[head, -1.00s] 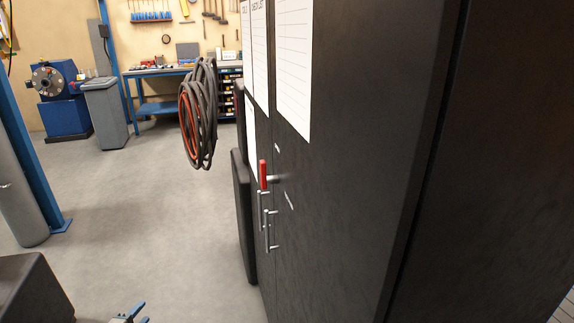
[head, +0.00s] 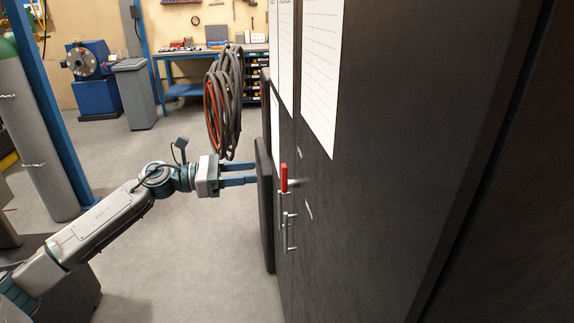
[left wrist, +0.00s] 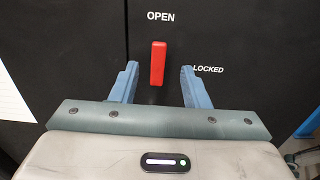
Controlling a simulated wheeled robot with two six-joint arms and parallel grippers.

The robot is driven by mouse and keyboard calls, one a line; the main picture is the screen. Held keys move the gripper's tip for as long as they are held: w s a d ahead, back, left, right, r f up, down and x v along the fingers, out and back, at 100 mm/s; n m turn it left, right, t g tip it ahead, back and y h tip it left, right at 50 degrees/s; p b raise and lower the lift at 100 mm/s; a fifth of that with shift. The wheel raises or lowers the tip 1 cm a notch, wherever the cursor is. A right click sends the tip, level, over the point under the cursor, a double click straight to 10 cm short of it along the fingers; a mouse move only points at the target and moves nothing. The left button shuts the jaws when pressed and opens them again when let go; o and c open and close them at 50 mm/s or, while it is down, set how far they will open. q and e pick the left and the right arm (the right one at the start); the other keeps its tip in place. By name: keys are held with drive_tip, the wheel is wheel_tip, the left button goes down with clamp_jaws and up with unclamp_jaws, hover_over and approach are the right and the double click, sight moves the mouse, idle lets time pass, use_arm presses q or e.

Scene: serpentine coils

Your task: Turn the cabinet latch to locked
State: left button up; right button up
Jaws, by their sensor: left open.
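The red latch handle (head: 284,178) sticks out from the front of the black cabinet (head: 400,150). In the left wrist view the latch (left wrist: 157,63) stands upright, its top under the word OPEN; the word LOCKED is to its right. My left gripper (head: 256,174) reaches in from the left with its blue fingers pointing at the cabinet front. In the left wrist view the open gripper (left wrist: 158,85) has one finger on each side of the latch's lower part, with gaps on both sides. I see no contact. My right gripper is not in view.
Metal door handles (head: 288,230) are just below the latch. Paper sheets (head: 318,80) hang on the cabinet doors. Coiled hoses (head: 225,100) hang beyond my left gripper. A grey bin (head: 134,95) and a workbench (head: 190,75) stand farther back. The floor at left is mostly clear.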

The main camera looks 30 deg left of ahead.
sight(284, 165)
use_arm(q)
drive_tip(key=shift+p+x, duration=2.4)
drive_tip(key=shift+x, duration=2.35)
drive_tip(key=shift+a, duration=0.1)
clamp_jaws()
